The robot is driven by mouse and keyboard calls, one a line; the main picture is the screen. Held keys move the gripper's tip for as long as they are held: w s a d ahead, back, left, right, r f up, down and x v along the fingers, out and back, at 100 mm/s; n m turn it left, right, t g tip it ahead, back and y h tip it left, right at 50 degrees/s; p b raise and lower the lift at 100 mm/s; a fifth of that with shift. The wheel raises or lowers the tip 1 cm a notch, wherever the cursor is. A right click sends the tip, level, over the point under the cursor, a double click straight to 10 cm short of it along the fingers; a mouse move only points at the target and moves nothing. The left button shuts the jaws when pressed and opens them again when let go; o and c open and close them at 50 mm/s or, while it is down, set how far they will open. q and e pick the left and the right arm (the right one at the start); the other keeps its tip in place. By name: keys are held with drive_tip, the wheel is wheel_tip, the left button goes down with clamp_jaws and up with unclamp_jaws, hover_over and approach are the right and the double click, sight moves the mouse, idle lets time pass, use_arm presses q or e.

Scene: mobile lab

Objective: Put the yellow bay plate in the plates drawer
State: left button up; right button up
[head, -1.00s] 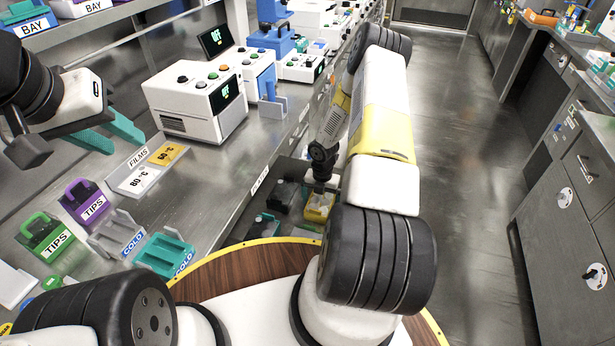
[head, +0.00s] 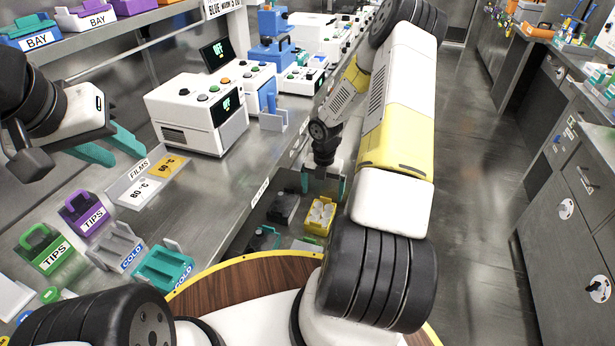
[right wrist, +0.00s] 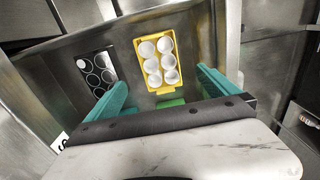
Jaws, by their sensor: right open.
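The yellow bay plate (head: 319,216), a yellow tray with two rows of round white wells, lies in an open drawer (head: 262,205) below the bench edge. It also shows in the right wrist view (right wrist: 158,62), flat beside a black plate. My right gripper (head: 322,184) is open and empty above the yellow plate. In the right wrist view its teal fingers (right wrist: 162,82) stand wide apart, one towards each side of the plate, not touching it. My left gripper (head: 122,152) is open and empty above the bench at the left.
A black plate (head: 284,208) and a teal item (head: 264,238) also lie in the drawer. Tips boxes (head: 84,212), cold blocks (head: 163,266) and a films panel (head: 148,182) stand on the bench. The aisle floor (head: 470,200) on the right is clear.

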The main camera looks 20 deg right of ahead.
drive_tip(key=s+a+r+m+t+h, duration=0.15)
drive_tip(key=r+m, duration=0.45)
drive_tip(key=r, duration=0.7)
drive_tip(key=s+a+r+m+t, duration=0.1)
drive_tip(key=s+a+r+m, duration=0.15)
drive_tip(key=r+m, duration=0.7)
drive_tip(key=s+a+r+m+t+y, duration=0.2)
drive_tip(key=s+a+r+m, duration=0.3)
drive_tip(key=s+r, duration=0.4)
drive_tip(key=s+a+r+m+t+y, duration=0.1)
drive_tip(key=s+a+r+m, duration=0.3)
drive_tip(key=s+r+m, duration=0.3)
wheel_tip(320, 180, up, 3)
drive_tip(key=shift+s+a+r+t+y, duration=0.15)
drive_tip(key=shift+s+a+t+y, duration=0.2)
drive_tip(key=shift+s, duration=0.85)
drive_tip(key=shift+m, duration=0.25)
